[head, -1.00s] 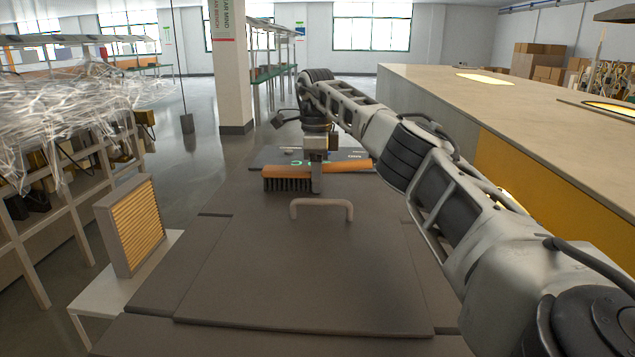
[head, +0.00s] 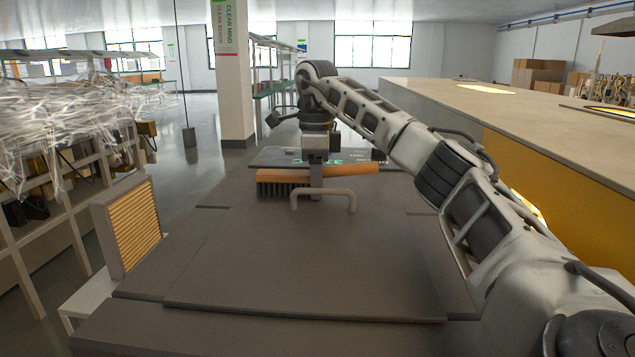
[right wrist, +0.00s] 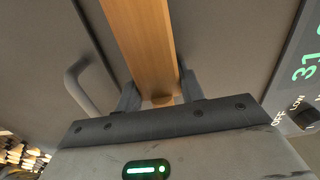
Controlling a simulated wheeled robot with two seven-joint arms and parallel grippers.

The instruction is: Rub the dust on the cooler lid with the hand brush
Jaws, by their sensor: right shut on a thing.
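My right gripper (head: 316,190) is shut on the hand brush, gripping its orange-brown wooden back (head: 335,170). The dark bristles (head: 282,190) point down at the far part of the grey-brown cooler lid (head: 300,260), just behind the lid's bar handle (head: 323,193). Whether the bristles touch the lid is unclear. In the right wrist view, the wooden back (right wrist: 140,40) runs between the two fingers of the gripper (right wrist: 160,95), with the lid handle (right wrist: 85,85) to its left. I cannot make out dust on the lid. My left gripper is not in view.
A dark control panel (head: 270,157) with green digits lies behind the lid; its OFF/LOW dial also shows in the wrist view (right wrist: 303,112). A pleated filter (head: 130,225) stands at the left. A long counter (head: 500,110) runs along the right.

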